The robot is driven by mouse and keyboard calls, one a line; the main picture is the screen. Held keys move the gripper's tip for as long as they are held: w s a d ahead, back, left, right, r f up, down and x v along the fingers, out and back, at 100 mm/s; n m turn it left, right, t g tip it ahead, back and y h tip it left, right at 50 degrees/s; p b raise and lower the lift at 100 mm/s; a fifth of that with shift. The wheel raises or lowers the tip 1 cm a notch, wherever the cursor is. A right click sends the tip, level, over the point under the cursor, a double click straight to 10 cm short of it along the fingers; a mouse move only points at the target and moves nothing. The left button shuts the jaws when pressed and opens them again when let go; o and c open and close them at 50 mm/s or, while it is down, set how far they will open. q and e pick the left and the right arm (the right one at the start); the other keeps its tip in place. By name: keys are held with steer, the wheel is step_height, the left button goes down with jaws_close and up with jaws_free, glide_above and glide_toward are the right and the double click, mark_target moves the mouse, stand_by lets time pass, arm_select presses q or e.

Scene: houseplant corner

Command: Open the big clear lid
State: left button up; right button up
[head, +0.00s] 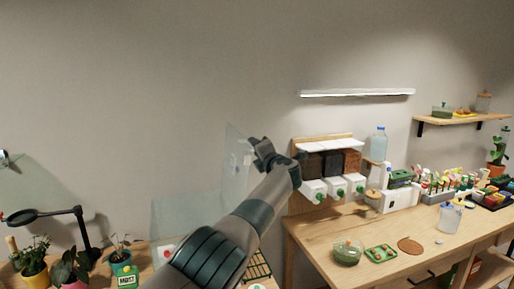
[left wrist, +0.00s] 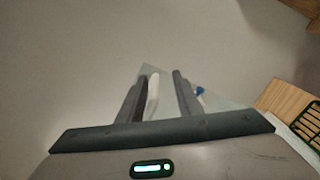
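The big clear lid (head: 195,208) is a see-through panel left of my left arm in the head view. It stands raised and steep, its upper corner near my left gripper. My left gripper (head: 260,152) is at that upper edge, its arm crossing in front of the lid's right part. In the left wrist view the fingers of the left gripper (left wrist: 160,78) are apart. A white bar, perhaps the lid's handle (left wrist: 153,92), shows between them, close to the left finger, with a gap to the right finger. The lid's lower edge is partly hidden. My right gripper is out of view.
Potted plants (head: 70,268) and a black magnifier lamp (head: 50,215) stand at the lower left. The wooden bench (head: 330,225) at right holds dispensers (head: 335,187), a green bowl (head: 347,252), a green tray (head: 381,253) and a jug (head: 450,217). The wall above the lid is bare.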

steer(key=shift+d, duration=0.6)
arm_select(q)
steer(key=shift+s+d+f, duration=0.1)
steer(key=shift+d, duration=0.1)
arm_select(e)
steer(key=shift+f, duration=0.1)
